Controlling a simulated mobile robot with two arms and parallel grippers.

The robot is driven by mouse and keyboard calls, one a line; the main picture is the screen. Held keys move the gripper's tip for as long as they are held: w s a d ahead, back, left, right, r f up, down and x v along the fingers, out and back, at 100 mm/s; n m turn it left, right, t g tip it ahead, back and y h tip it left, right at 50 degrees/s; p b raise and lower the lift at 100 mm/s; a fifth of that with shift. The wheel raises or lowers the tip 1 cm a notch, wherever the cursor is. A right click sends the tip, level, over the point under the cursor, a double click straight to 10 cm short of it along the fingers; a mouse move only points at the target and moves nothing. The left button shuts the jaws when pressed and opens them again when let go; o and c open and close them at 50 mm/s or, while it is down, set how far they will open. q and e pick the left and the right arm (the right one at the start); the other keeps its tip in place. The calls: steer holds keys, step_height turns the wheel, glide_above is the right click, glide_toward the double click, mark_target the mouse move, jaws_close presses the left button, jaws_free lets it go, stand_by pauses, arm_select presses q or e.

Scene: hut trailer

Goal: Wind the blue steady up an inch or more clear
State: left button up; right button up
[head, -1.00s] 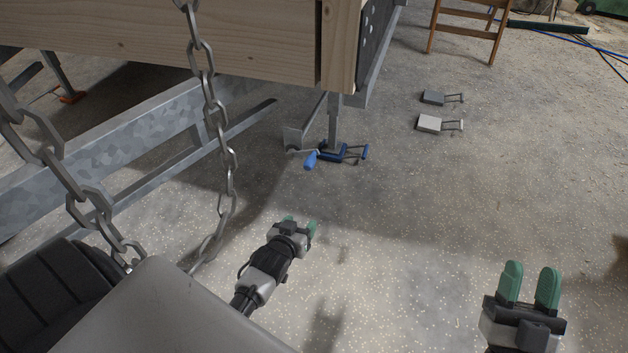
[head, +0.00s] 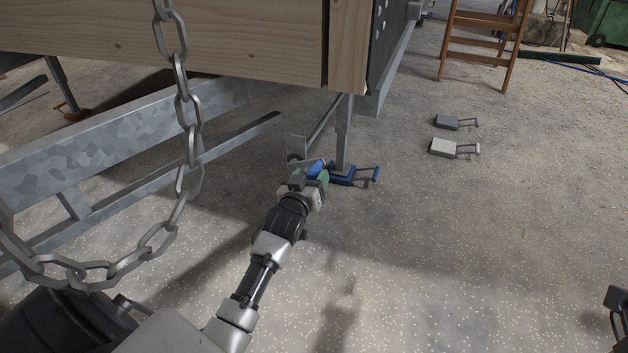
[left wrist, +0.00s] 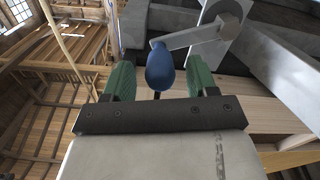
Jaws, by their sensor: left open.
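The steady's grey leg (head: 342,135) comes down under the trailer's near corner to a blue pad (head: 345,178) on the floor. I cannot tell whether leg and pad touch. The steady's blue crank handle (head: 316,168) is partly hidden by my left gripper (head: 311,180). In the left wrist view, the blue handle (left wrist: 160,70) hangs from a grey crank arm (left wrist: 203,34). It lies between the open green fingers of my left gripper (left wrist: 160,84), with a gap on both sides.
A grey pad (head: 446,122) and a white pad (head: 443,147) lie on the floor to the right. A chain (head: 192,140) hangs at the left before a galvanised beam (head: 110,140). A wooden trestle (head: 486,45) stands behind.

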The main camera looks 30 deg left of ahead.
arm_select(q)
steer(key=shift+x, duration=1.05)
jaws_close()
